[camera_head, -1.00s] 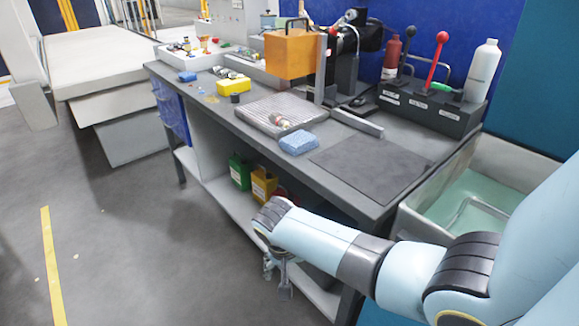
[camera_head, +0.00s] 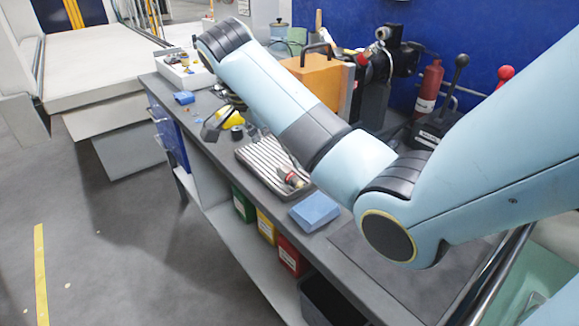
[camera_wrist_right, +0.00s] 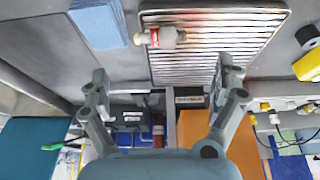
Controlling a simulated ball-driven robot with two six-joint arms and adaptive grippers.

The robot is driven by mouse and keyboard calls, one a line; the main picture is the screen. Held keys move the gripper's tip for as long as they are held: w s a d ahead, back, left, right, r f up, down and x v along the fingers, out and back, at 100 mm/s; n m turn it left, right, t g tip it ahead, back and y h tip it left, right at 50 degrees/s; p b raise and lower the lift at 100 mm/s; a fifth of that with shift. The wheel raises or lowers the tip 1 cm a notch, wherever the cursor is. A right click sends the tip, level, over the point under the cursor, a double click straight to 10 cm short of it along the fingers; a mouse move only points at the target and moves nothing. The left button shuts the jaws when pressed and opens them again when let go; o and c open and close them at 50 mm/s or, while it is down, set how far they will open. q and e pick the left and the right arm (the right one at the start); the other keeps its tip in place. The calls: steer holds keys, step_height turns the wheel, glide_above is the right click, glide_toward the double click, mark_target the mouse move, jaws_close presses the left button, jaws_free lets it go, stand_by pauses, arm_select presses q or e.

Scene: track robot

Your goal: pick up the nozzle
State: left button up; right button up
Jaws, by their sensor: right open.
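The nozzle (camera_head: 290,178), a small pale piece with a red band, lies on the ribbed metal tray (camera_head: 262,176) on the workbench. In the right wrist view the nozzle (camera_wrist_right: 163,37) lies beyond my fingertips, near the tray's left part. My left gripper is not in view.
A blue sponge block (camera_head: 314,211) lies beside the tray. An orange box (camera_head: 318,78) stands behind it. A red bottle (camera_head: 428,88) and levers stand at the back right. Colored bins (camera_head: 291,257) sit on the shelf below. A dark mat (camera_head: 375,262) lies clear at the front.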

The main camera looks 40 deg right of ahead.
mark_target(288, 171)
steer(key=x, duration=0.4)
steer(key=shift+a, duration=0.1)
steer(key=x, duration=0.3)
steer(key=shift+w+f, duration=0.2)
steer(key=shift+f, duration=0.15)
steer(key=shift+d+f, duration=0.25)
steer(key=shift+f, duration=0.2)
steer(key=c, duration=0.7)
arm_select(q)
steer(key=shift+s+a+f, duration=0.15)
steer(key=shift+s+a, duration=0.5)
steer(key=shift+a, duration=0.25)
arm_select(e)
steer(key=c, duration=0.7)
